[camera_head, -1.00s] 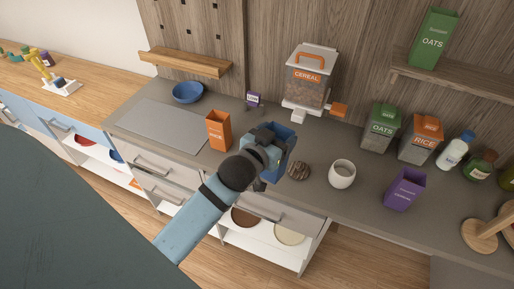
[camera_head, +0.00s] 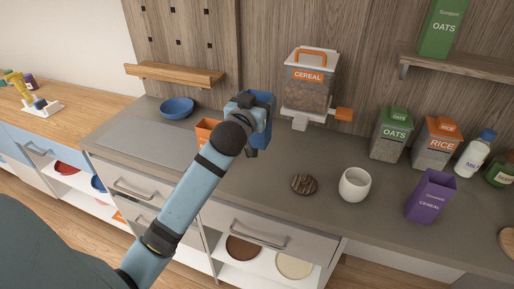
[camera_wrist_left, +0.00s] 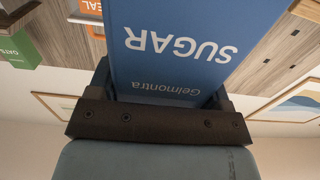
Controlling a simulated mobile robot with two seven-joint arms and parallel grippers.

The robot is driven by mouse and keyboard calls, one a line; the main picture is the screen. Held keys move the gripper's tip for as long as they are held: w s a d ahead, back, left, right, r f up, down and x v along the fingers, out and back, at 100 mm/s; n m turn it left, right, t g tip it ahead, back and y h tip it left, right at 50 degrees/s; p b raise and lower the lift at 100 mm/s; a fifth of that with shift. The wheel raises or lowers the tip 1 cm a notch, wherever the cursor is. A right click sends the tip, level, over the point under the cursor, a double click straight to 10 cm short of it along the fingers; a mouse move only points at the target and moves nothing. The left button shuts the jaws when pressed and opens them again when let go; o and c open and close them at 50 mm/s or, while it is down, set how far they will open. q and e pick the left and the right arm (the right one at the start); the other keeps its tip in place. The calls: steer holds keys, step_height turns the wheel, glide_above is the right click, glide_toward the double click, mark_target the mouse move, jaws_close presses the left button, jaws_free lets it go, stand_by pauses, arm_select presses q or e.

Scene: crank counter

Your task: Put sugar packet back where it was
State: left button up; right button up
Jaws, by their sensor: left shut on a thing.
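The blue sugar packet (camera_head: 263,103) is held by my left gripper (camera_head: 256,124). In the head view it is above the counter, in front of the wood back panel and left of the cereal dispenser (camera_head: 308,85). The gripper and arm hide part of it. In the left wrist view the packet (camera_wrist_left: 185,50) sits between the dark fingers, with "SUGAR" reading upside down. My left gripper is shut on it. My right gripper is not in view.
An orange rice box (camera_head: 204,130) stands partly behind my left arm. A blue bowl (camera_head: 177,108) is behind it. A brown striped round item (camera_head: 304,184), a white cup (camera_head: 355,184) and a purple cereal box (camera_head: 430,196) stand right. A wooden shelf (camera_head: 175,74) is above left.

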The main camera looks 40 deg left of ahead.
mark_target(254, 146)
arm_select(q)
step_height(254, 146, down, 8)
steer(key=shift+f+b, duration=0.1)
steer(key=shift+b, duration=0.25)
step_height(254, 146, down, 4)
steer(key=shift+b, duration=0.3)
steer(key=shift+f, duration=0.15)
steer(key=shift+f, duration=0.2)
steer(key=o, duration=1.5)
steer(key=shift+r, duration=0.1)
steer(key=shift+c, duration=0.2)
